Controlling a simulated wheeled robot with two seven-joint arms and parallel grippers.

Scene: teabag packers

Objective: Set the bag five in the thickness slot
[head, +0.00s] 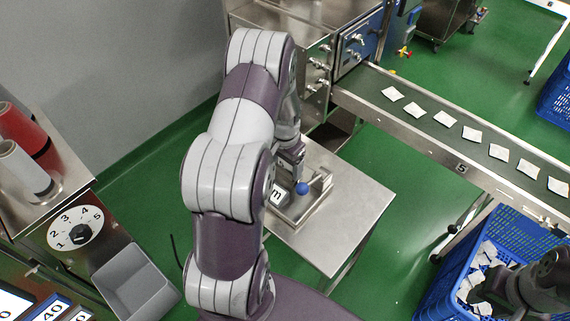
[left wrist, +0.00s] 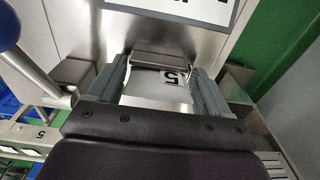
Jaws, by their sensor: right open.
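Bag five (left wrist: 150,82) is a small white bag marked 5. In the left wrist view it spans the space between the two grey fingers of my left gripper (left wrist: 160,90), beside a small steel slot piece (left wrist: 165,60). In the head view my left gripper (head: 292,152) points down over the steel thickness fixture (head: 318,200) on the small table; the bag is hidden there. Whether the bag touches the slot cannot be told. My right gripper (head: 490,290) is open over the blue crate at the lower right.
The fixture has a blue ball knob (head: 302,188) and a marked plate (head: 277,195) close to my left gripper. The steel table (head: 345,225) is bare at the front. A conveyor (head: 430,130) carries several bags. The blue crate (head: 440,285) holds loose bags. A numbered dial (head: 76,229) and grey bin (head: 135,283) stand left.

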